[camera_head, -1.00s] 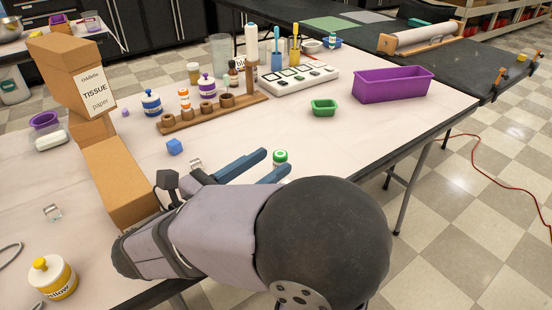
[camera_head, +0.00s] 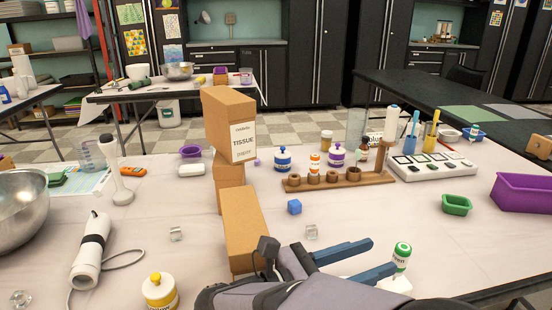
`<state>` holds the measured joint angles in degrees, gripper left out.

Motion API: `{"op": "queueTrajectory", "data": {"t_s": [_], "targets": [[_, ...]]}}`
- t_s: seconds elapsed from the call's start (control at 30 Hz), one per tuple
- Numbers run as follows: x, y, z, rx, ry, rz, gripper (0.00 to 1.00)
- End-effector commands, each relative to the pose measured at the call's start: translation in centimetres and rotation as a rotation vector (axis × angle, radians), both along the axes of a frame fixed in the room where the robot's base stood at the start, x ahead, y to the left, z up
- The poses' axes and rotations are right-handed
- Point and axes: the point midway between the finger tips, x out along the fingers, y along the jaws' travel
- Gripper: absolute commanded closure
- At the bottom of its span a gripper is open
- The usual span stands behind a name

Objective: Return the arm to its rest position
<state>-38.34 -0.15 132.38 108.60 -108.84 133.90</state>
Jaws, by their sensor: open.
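My gripper (camera_head: 352,262) is at the bottom middle of the head view, low over the front of the table (camera_head: 390,235). Its two blue fingers are apart, with nothing between them. They point right, towards a small white bottle with a green cap (camera_head: 401,256). The bottle stands just beyond the nearer finger; I cannot tell whether they touch. My arm runs out of the picture at the bottom edge, so most of it is hidden.
Stacked cardboard boxes (camera_head: 243,228) stand close behind my gripper's left side. A yellow-capped jar (camera_head: 159,291), a white hand blender (camera_head: 92,250) and a steel bowl (camera_head: 22,212) are to the left. A wooden rack (camera_head: 340,178), a green tray (camera_head: 456,204) and a purple bin (camera_head: 527,192) are further right.

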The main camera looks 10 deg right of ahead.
Motion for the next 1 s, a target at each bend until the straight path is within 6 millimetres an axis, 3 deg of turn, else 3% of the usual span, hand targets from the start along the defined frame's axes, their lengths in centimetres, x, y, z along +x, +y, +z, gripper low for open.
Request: {"op": "queueTrajectory", "data": {"t_s": [0.27,0.37,0.47,0.67,0.8,0.9,1.0], "targets": [[3.4,-1.1,3.8,-0.013,0.225,0.129,0.6],[5.2,-1.4,5.6,-0.042,0.354,0.207,0.6],[8.5,-0.8,6.8,-0.094,0.464,0.346,0.6],[14.5,1.7,9.6,-0.272,0.715,0.645,0.6],[17.8,4.7,11.1,-0.472,0.939,0.879,0.6],[19.1,7.3,11.6,-0.658,1.122,1.052,0.6],[19.2,9.6,11.4,-0.869,1.311,1.223,0.6]]}}
